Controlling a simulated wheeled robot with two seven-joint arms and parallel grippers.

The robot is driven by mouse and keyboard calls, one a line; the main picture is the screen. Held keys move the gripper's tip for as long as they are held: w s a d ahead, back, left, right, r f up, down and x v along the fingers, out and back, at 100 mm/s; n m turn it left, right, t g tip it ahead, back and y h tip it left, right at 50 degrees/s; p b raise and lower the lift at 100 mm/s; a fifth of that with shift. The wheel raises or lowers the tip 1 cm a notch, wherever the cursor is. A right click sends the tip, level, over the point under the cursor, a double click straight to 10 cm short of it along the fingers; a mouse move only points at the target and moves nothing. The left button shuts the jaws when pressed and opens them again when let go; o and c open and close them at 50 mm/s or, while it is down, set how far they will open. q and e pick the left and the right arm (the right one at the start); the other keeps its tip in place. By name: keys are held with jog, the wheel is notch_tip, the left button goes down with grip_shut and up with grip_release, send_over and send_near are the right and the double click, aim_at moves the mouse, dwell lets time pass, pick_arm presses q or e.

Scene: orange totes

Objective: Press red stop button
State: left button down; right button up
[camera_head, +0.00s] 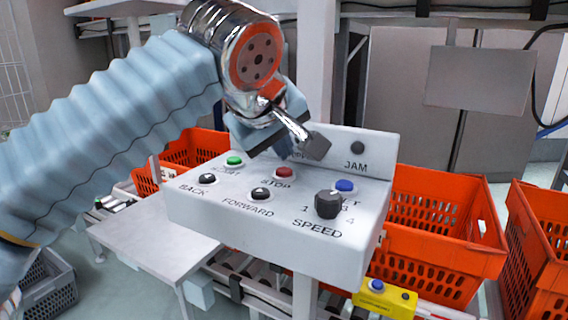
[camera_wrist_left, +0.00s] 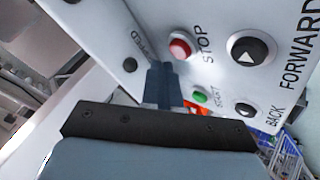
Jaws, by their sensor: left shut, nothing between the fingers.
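The red stop button (camera_head: 284,172) sits on the sloped top of a white control box (camera_head: 270,235), above the label STOP. It also shows in the left wrist view (camera_wrist_left: 180,48), unpressed as far as I can tell. My left gripper (camera_head: 314,147) is shut and empty, reaching in over the back of the box.
A green start button (camera_head: 234,160), black BACK (camera_head: 207,179) and FORWARD (camera_head: 260,194) buttons, a blue button (camera_head: 344,185) and a dark speed knob (camera_head: 327,204) surround it. Orange totes (camera_head: 440,240) stand behind and right. A yellow box (camera_head: 385,299) is below.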

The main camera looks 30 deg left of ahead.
aim_at(281, 172)
pick_arm(q)
notch_tip(281, 172, up, 3)
jog(key=p, duration=0.3)
jog(key=shift+r, duration=0.1)
jog(key=shift+r+p, duration=0.55)
jog(key=shift+r, duration=0.35)
